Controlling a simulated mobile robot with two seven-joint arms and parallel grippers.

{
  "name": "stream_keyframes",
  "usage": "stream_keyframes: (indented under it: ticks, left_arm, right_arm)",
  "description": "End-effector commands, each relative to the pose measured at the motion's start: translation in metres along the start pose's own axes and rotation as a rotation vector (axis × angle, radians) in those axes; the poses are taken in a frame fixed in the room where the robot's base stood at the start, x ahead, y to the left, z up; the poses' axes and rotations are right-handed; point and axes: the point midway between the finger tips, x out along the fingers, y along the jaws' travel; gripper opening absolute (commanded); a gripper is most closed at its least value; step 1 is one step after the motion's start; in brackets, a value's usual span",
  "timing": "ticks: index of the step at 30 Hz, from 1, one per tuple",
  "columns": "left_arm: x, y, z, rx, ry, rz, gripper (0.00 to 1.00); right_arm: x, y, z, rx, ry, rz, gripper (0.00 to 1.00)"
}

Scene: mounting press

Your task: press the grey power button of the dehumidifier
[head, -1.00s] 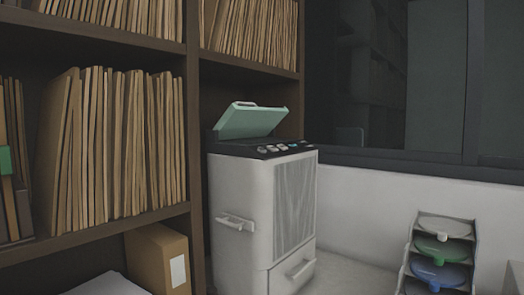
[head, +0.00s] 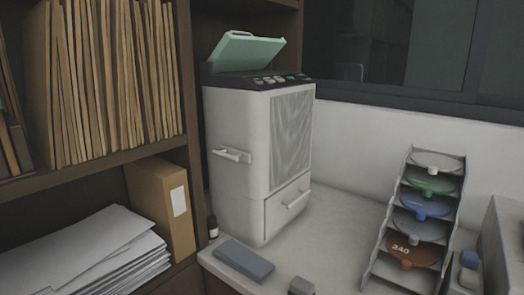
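The dehumidifier (head: 235,135) is a tall white-grey box standing upright on a pale counter, in the middle of the head view. Its green lid (head: 248,51) is tilted open at the top. A dark control panel (head: 262,81) runs along the top front edge and bears several small buttons, mostly grey, with a bluish one toward the right. The buttons are too small to tell which is the power button. A handle is on its left side and a drawer is low on its front. Neither of my grippers is in view.
A rack of coloured discs (head: 374,248) stands on the counter (head: 318,218) at the right. A grey-blue block (head: 243,260) lies in front of the dehumidifier, with a small dark bottle (head: 212,227) beside it. Shelves with folders and a paper stack (head: 85,255) fill the left.

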Motion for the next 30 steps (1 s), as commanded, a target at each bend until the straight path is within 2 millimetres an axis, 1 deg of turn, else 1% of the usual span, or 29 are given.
stream_keyframes:
  ticks: [1, 3, 4, 30]
  left_arm:
    - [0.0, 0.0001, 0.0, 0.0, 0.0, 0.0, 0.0]
    - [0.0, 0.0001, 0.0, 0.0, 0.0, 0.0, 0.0]
    - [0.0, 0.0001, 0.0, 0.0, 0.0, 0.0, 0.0]
    - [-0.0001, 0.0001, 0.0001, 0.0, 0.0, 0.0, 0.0]
  right_arm:
    - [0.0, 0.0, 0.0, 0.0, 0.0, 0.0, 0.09]
    - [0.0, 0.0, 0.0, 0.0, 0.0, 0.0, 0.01]
    - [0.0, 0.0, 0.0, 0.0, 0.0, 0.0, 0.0]
    - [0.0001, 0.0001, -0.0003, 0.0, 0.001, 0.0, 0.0]
